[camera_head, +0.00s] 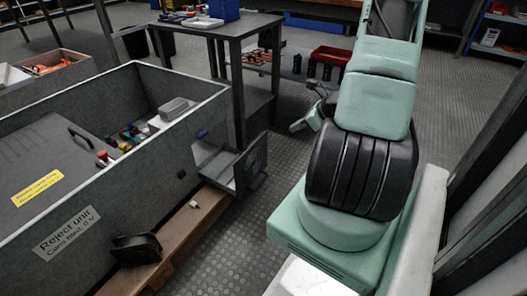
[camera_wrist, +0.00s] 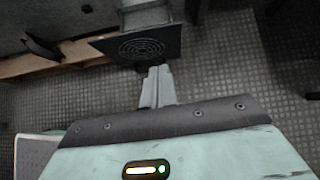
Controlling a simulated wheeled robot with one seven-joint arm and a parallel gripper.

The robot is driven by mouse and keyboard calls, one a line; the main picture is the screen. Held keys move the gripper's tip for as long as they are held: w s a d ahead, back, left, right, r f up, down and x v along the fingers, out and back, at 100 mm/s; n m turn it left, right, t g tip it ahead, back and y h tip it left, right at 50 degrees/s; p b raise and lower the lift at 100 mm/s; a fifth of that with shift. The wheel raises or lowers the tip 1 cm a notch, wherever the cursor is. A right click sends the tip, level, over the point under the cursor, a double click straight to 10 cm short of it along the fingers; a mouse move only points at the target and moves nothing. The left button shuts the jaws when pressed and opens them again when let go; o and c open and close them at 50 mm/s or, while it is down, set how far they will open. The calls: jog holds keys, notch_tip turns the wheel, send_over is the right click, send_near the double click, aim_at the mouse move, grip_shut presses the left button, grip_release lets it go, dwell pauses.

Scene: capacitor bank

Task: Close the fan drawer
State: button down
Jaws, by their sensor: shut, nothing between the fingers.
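The fan drawer (camera_head: 251,163) stands out from the right side of the grey open-topped cabinet (camera_head: 138,212), with its side wall showing between front panel and cabinet, so it is open. In the wrist view its dark front panel with a round fan grille (camera_wrist: 142,48) is near the top centre. My gripper (camera_wrist: 160,70) is shut and empty. Its fingertips are close to the lower edge of the panel in that view; I cannot tell whether they touch.
A wooden plank (camera_head: 181,232) runs along the cabinet's base, with a black curved part (camera_head: 136,249) on it. A dark table (camera_head: 238,28) with blue bins stands behind. A red tray (camera_head: 331,56) is at the back. Textured floor between drawer and my base is clear.

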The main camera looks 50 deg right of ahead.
jog(key=f, duration=0.1)
jog(key=b, duration=0.7)
send_near(263, 139)
jog(key=shift+m, duration=0.3)
jog(key=shift+x, duration=2.85)
jog(key=shift+r, duration=0.1)
jog(key=shift+a, duration=0.1)
jog(key=w+a, duration=0.1)
jog(key=w, duration=1.3)
jog(key=shift+w, duration=0.15)
